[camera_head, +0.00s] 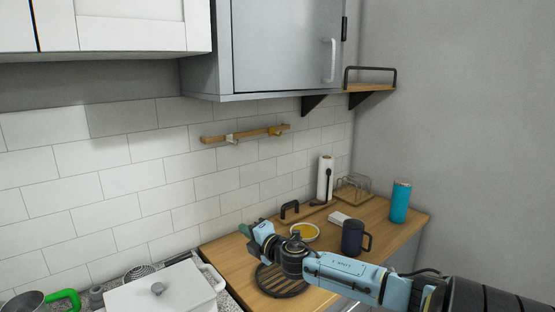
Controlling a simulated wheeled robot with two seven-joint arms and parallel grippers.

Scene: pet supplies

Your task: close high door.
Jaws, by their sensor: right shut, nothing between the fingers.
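The high door is the grey panel (283,42) on the front of a wall cabinet (203,80) at the top middle. It has a pale upright handle (330,60) near its right edge. The door looks flush or nearly flush with the cabinet front; I cannot tell whether a small gap is left. Its top is cut off by the picture. My right gripper (247,229) is shut and empty, low over the wooden counter and well below the door. It points left, and touches neither door nor handle. My left gripper is not in view.
The wooden counter (225,262) holds a dark mug (353,238), a blue bottle (400,201), a paper roll (325,179) and a yellow-filled dish (304,232). A white pot (165,294) stands at the lower left. A small shelf (370,87) sits right of the cabinet.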

